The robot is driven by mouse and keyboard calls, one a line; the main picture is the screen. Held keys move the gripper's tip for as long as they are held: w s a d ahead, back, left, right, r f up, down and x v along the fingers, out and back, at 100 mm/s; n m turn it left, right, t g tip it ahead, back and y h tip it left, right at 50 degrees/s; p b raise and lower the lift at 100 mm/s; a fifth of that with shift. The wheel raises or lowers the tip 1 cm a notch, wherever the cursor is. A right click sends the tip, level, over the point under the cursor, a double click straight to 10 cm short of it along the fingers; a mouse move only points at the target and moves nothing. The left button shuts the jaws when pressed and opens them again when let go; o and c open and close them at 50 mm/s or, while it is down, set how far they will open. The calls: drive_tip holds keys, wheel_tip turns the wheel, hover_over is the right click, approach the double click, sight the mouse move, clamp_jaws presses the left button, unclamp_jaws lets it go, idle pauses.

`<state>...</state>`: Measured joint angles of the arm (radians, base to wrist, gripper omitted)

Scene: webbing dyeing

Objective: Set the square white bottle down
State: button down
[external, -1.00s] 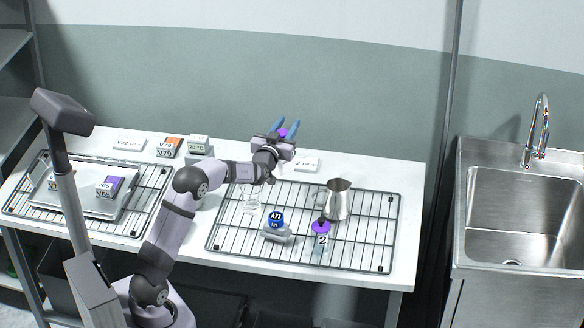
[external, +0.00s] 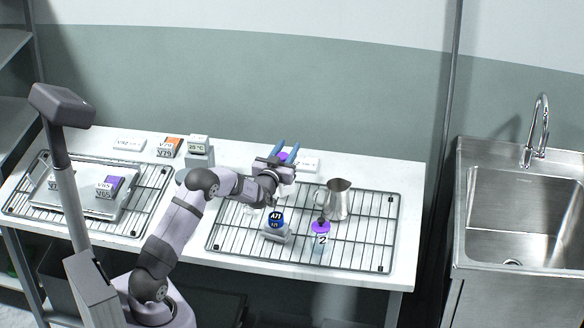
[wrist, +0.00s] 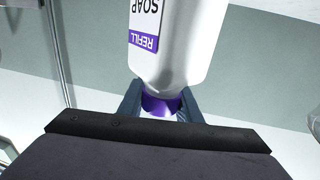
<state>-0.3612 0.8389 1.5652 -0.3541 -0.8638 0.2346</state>
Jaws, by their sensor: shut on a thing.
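The square white bottle (wrist: 180,45) fills the upper middle of the wrist view, with "SOAP" and "REFILL" lettering and a purple cap (wrist: 160,104). My gripper (wrist: 161,98) is shut on it at the neck and cap, one blue finger on each side. In the external view my gripper (external: 286,151) is over the back of the table, in front of a white label card (external: 308,164). The purple cap shows between the fingers there. My wrist hides much of the bottle, and I cannot tell whether its base touches the table.
A display box (external: 198,146) stands left of my gripper. The table's back right is clear.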

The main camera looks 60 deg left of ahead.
sight(282, 158)
idle(0.3)
drive_tip(key=c, duration=1.7)
unclamp_jaws()
drive_tip(key=shift+f, duration=0.2)
drive_tip(key=o, duration=0.4)
drive_tip(key=shift+r, duration=0.1)
drive_tip(key=shift+s+d+r+b, duration=0.1)
drive_tip(key=shift+s+d+b, duration=0.25)
drive_tip(key=shift+s, duration=0.1)
drive_tip(key=v, duration=0.2)
drive_tip(key=b+v, duration=0.1)
drive_tip(key=v, duration=0.1)
drive_tip(key=shift+r, duration=0.3)
wheel_tip(282, 158, up, 7)
drive_tip(key=shift+a+f+b, duration=0.1)
drive_tip(key=shift+f+b, duration=0.15)
drive_tip(key=shift+b, duration=0.25)
